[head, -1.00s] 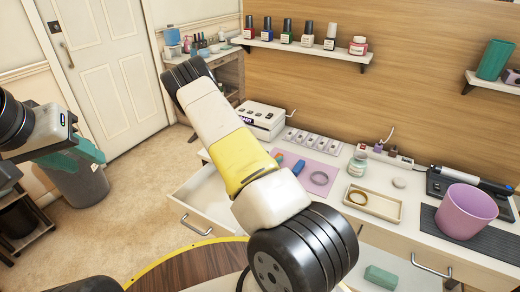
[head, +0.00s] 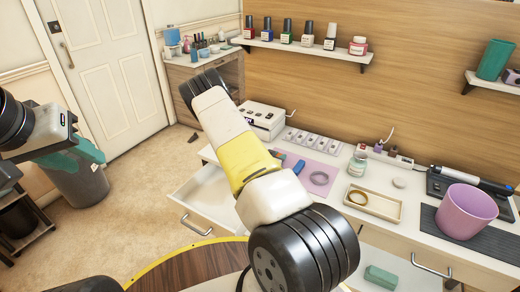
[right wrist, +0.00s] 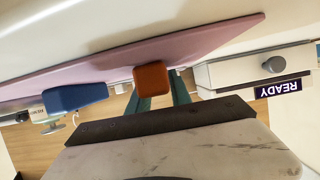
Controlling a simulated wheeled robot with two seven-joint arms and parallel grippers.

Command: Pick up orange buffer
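The orange buffer (right wrist: 152,78) is a small orange block in the right wrist view, by the edge of the pink mat (right wrist: 215,38). My right gripper (right wrist: 156,88) has two teal fingers set apart, with the buffer at their tips, overlapping them in the picture. I cannot tell whether the fingers touch it.
A blue block (right wrist: 75,98) lies beside the buffer. A white box labelled READY (right wrist: 255,68) stands on the other side. An open drawer (head: 205,196) juts out in front.

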